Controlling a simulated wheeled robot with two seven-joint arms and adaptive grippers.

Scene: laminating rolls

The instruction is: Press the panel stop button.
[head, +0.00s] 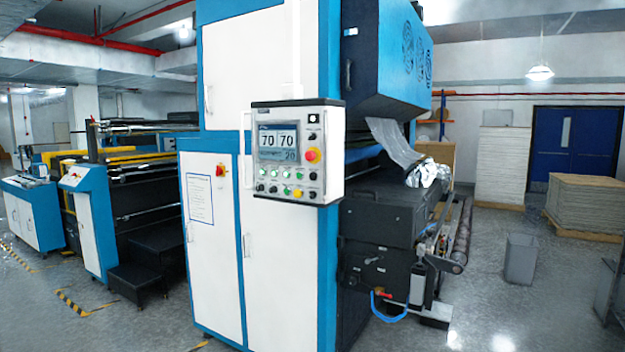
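The control panel (331,178) is mounted at the corner of a tall blue and white machine. Its screen (278,142) reads 70, 70 and 20. A large red button (312,155) with a yellowish surround is right of the screen. Rows of small buttons, several of them lit green (286,174), are below the screen. The labels are too small to read, so I cannot tell which one is marked stop. Neither gripper is in view.
A red switch (220,170) is on the white cabinet door. A roller unit (385,235) juts out right of the panel. A grey bin (520,259) and stacked boards (585,203) stand at right. The floor in front at right is mostly clear.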

